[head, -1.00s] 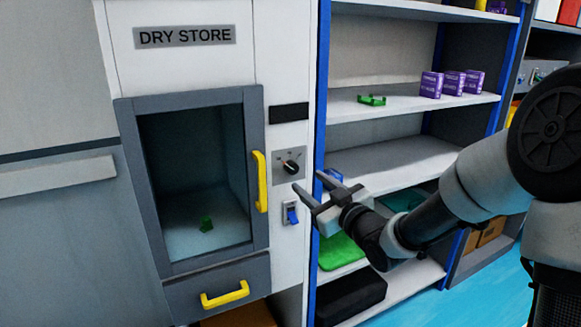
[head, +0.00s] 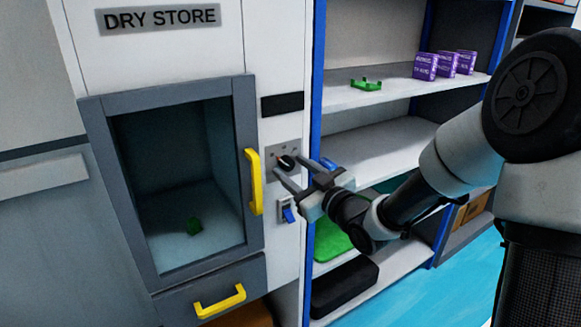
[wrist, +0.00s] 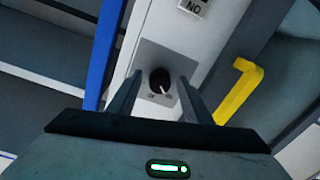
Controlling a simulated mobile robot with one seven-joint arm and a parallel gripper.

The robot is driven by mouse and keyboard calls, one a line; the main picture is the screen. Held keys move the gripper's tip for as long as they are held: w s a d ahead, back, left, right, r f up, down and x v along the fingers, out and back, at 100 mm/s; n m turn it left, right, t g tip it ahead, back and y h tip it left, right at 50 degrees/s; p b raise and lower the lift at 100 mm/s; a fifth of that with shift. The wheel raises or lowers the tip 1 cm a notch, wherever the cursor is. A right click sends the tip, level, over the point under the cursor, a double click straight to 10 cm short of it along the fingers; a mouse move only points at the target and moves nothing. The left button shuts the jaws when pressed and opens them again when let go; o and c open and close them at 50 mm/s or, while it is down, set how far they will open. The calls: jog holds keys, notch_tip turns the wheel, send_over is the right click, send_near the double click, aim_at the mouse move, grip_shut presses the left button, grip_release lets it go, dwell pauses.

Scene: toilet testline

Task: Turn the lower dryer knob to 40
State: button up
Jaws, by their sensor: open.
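The dryer knob (head: 286,162) is black with a pale pointer, on a grey plate on the white panel right of the dry store door. In the wrist view the knob (wrist: 160,80) sits between my two finger tips, ahead of them, with its plate's small markings too blurred to read. My gripper (head: 288,174) is open and empty, its fingers pointing at the knob plate. It also shows in the wrist view (wrist: 158,88). I cannot tell whether a finger touches the plate. Only one such knob is in view.
A yellow door handle (head: 254,181) stands close left of the knob. A blue switch (head: 288,213) is just below it, and a dark display strip (head: 282,104) above. Open shelves (head: 385,145) with purple boxes (head: 425,66) are to the right, behind my arm.

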jog(key=c, duration=1.1)
jog(key=shift+o, duration=0.2)
jog(key=shift+m, duration=0.3)
jog(key=m+p, duration=0.1)
jog(key=m, duration=0.3)
jog(key=shift+s+m, duration=0.1)
jog(key=shift+m, duration=0.2)
jog(key=m+p, duration=0.1)
jog(key=m, duration=0.3)
jog(key=shift+a+p, duration=0.1)
jog(key=shift+p, duration=0.3)
jog(key=shift+m, duration=0.5)
